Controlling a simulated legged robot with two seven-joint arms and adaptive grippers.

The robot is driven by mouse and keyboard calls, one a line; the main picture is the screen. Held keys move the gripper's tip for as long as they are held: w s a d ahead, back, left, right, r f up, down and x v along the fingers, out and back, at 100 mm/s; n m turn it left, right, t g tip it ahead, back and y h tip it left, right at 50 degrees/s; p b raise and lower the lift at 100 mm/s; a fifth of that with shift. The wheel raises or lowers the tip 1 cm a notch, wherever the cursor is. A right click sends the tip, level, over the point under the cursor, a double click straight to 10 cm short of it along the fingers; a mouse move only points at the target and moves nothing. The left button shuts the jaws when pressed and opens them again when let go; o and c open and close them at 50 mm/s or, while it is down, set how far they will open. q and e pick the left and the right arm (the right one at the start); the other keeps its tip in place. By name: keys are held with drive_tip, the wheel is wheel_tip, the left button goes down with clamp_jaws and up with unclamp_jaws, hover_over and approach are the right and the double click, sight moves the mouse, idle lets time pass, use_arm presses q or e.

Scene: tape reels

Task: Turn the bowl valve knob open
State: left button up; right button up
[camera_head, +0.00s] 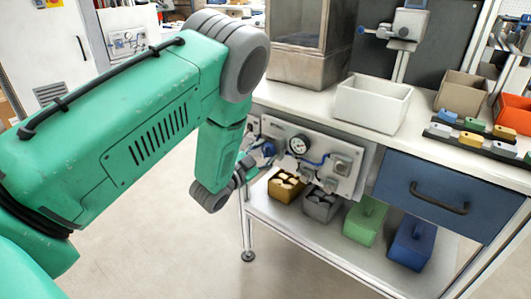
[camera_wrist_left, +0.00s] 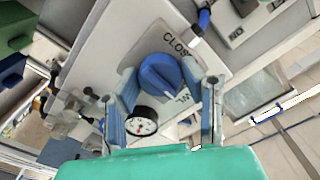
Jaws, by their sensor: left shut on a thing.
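The blue bowl valve knob (camera_wrist_left: 161,76) sits on a grey plate with the word CLOSED partly showing. In the wrist view my left gripper (camera_wrist_left: 168,88) has a finger on each side of the knob and is shut on it. In the head view the knob (camera_head: 268,148) shows at the left of the white panel (camera_head: 340,185), with my left gripper (camera_head: 252,165) at it. The lower part of the plate's lettering is partly hidden. My right gripper is not in view.
A pressure gauge (camera_head: 299,144) and blue tubing sit right beside the knob. Below, the lower shelf (camera_head: 330,247) holds a green bin (camera_head: 366,220) and a blue bin (camera_head: 412,243). A blue drawer (camera_head: 440,195) is to the right. The floor left of the bench is clear.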

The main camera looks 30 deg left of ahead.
use_arm(q)
drive_tip(key=shift+d, duration=0.1)
drive_tip(key=o, duration=1.1)
drive_tip(key=shift+o, duration=0.2)
drive_tip(key=shift+s, duration=0.35)
drive_tip(key=s+a, duration=0.1)
drive_tip(key=s, duration=1)
drive_tip(key=shift+s, duration=0.1)
